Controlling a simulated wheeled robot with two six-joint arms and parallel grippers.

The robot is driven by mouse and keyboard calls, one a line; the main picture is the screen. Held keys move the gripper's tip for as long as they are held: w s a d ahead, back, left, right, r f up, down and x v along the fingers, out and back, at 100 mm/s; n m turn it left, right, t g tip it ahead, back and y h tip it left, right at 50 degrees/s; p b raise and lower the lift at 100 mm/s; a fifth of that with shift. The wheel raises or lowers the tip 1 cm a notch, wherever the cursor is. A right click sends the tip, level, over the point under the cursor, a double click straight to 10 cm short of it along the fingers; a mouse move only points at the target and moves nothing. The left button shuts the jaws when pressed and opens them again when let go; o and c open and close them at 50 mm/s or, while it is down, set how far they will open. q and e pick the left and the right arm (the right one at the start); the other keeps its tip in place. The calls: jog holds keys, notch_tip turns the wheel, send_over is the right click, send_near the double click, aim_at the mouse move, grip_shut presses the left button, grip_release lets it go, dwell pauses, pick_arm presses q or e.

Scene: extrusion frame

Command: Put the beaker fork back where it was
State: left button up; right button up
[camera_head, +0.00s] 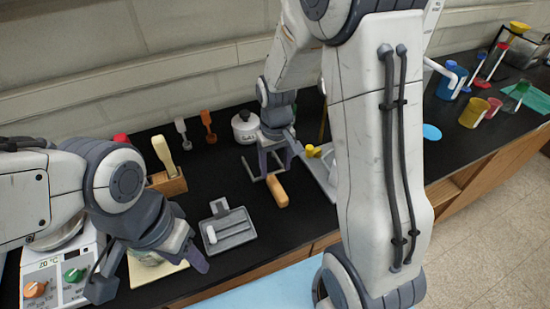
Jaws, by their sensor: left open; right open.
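The beaker fork shows a tan wooden handle (277,191) and thin metal prongs behind it, over the black bench near its middle. My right gripper (279,162) is open, pointing down right above the fork. The fingers partly cover the prongs, and I cannot tell whether they touch the fork. My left gripper (152,278) is open and empty, low over a pale board (158,268) at the front left.
A grey tray (230,229) with a white piece lies between my grippers. Coloured cups (473,112) stand at right. My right arm hides part of the bench.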

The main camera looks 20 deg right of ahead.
jog(key=s+a+r+n, duration=0.2)
jog(key=s+a+r, duration=0.3)
jog(key=a+r, duration=0.2)
jog(key=s+a+n+y+b, duration=0.1)
jog(key=s+a+n, duration=0.3)
jog(key=s, duration=1.1)
jog(key=a+r, duration=0.1)
jog(key=a, duration=0.2)
jog(key=shift+a+n, duration=0.15)
jog(key=shift+n, duration=0.25)
jog(key=shift+s, duration=0.2)
